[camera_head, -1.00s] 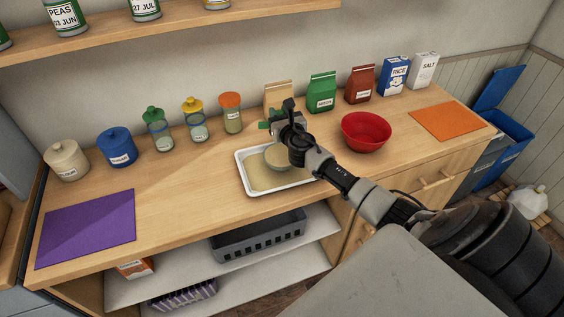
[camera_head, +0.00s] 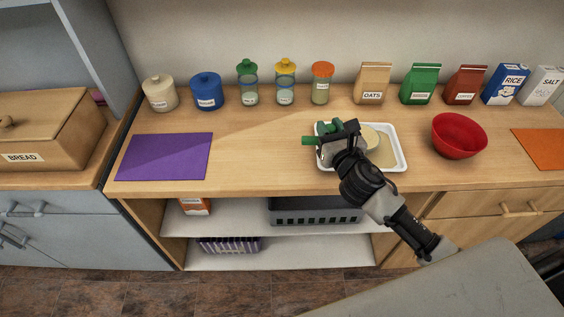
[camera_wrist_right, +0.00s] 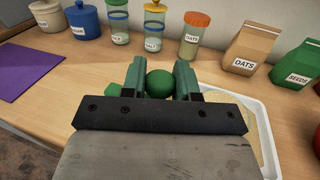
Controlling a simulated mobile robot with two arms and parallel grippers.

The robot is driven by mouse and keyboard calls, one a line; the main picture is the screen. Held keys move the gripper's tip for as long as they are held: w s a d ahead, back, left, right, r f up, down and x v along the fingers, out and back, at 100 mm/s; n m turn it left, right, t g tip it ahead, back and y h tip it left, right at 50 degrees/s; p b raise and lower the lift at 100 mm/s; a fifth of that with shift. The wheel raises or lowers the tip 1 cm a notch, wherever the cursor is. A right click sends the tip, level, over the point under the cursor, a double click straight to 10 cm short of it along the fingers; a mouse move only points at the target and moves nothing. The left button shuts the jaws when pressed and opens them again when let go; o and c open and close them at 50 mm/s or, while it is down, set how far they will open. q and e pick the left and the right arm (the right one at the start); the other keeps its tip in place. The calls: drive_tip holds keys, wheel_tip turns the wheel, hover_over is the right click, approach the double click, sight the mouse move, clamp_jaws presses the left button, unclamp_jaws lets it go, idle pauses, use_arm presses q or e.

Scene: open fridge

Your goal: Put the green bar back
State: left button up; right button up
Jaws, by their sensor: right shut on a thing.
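My right gripper (camera_head: 337,131) is shut on a green bar (camera_head: 309,141), held above the left part of the white tray. One end of the bar sticks out to the left of the fingers. In the right wrist view the rounded green bar (camera_wrist_right: 160,84) sits between the two greenish fingers, and a green angular piece (camera_wrist_right: 112,90) shows at their left. Much of the bar is hidden by the gripper. My left gripper is not in view.
The white tray (camera_head: 402,160) holds a tan layer and a round tan item. Jars and packets line the wall, a red bowl (camera_head: 459,136) stands right, and a purple mat (camera_head: 165,157) lies left. Bare counter (camera_head: 258,145) lies between mat and tray. A bread box (camera_head: 45,130) stands far left.

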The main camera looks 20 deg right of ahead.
drive_tip(key=shift+a, duration=0.15)
drive_tip(key=w+a+f, duration=0.2)
drive_tip(key=a, duration=0.1)
drive_tip(key=w+a+f+b, duration=0.1)
drive_tip(key=w+a+f, duration=0.1)
drive_tip(key=a, duration=0.1)
drive_tip(key=w+a+f+b, duration=0.1)
drive_tip(key=w+a+f, duration=0.1)
drive_tip(key=a+f, duration=0.1)
drive_tip(key=shift+w+a, duration=0.15)
drive_tip(key=shift+a, duration=0.1)
drive_tip(key=shift+a+f, duration=0.1)
drive_tip(key=shift+f, duration=0.2)
drive_tip(key=shift+f+b, duration=0.9)
drive_tip(key=shift+f, duration=0.6)
drive_tip(key=shift+f, duration=0.1)
drive_tip(key=shift+f+b, duration=0.2)
drive_tip(key=shift+b, duration=0.1)
drive_tip(key=o, duration=0.9)
drive_tip(key=shift+r, duration=0.1)
